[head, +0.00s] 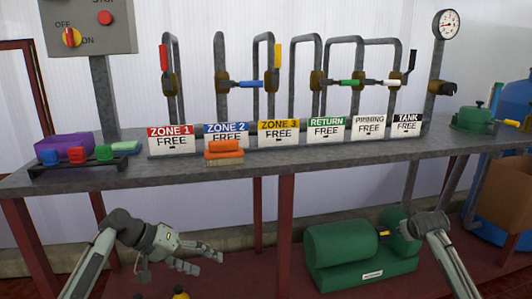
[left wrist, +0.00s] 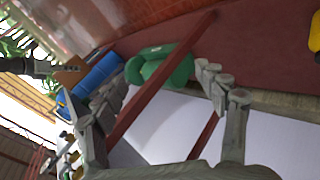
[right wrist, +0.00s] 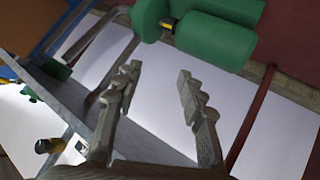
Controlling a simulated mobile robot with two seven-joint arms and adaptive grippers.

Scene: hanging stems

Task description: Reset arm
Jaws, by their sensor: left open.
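My left gripper (head: 205,258) is in front of the bench and below its top, at the lower left of the head view. Its fingers point right, spread and empty. In the left wrist view its fingers (left wrist: 160,78) stand apart with nothing between them. My right arm comes in at the lower right of the head view, its wrist near the green pump; its fingers are hidden there. In the right wrist view the right gripper (right wrist: 159,72) has its two fingers well apart and holds nothing.
The grey bench (head: 300,155) carries zone signs, valve pipes and an orange block (head: 224,150). A purple box (head: 65,147) and small coloured blocks sit at its left. A blue barrel (head: 510,110) stands at the right.

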